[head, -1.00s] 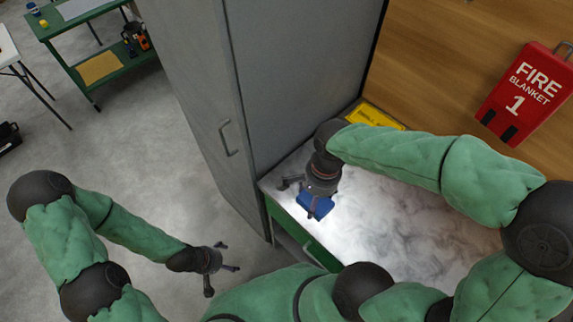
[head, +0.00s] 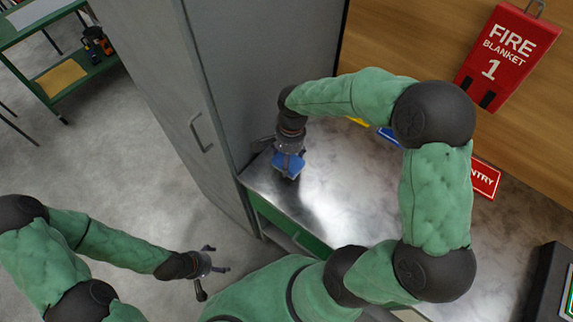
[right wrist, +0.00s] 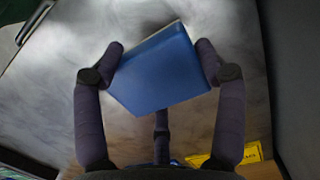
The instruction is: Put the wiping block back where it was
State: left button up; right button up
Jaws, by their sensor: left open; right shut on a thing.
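The wiping block (head: 288,163) is blue and boxy. My right gripper (head: 287,157) is shut on it over the left end of the smudged worktop (head: 345,190), close to the grey cabinet. In the right wrist view the block (right wrist: 158,75) sits tilted between the fingers of the right gripper (right wrist: 160,78). Whether the block touches the worktop I cannot tell. My left gripper (head: 213,268) is open and empty, over the floor in front of the cabinet.
The tall grey cabinet (head: 240,70) stands at the worktop's left end. A yellow sign shows in the right wrist view (right wrist: 240,155). A red sign (head: 485,179) and a dark device (head: 550,285) are on the right. A red fire blanket case (head: 505,55) hangs on the wooden wall.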

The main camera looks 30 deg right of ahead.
jog(key=shift+w+d+f, duration=0.1)
jog(key=shift+w+f, duration=0.2)
jog(key=shift+f, duration=0.15)
jog(key=shift+w+d+f+b, duration=0.15)
jog(key=shift+f+b, duration=0.35)
jog(key=shift+f, duration=1.1)
jog(key=shift+f, duration=0.1)
jog(key=o, duration=1.1)
jog(key=r+p, duration=0.1)
jog(key=r, duration=0.3)
jog(key=r+p, duration=0.1)
jog(key=r, duration=0.3)
jog(key=d+r+p, duration=0.1)
jog(key=r, duration=0.3)
jog(key=shift+w+d+r, duration=0.1)
jog(key=shift+w, duration=0.15)
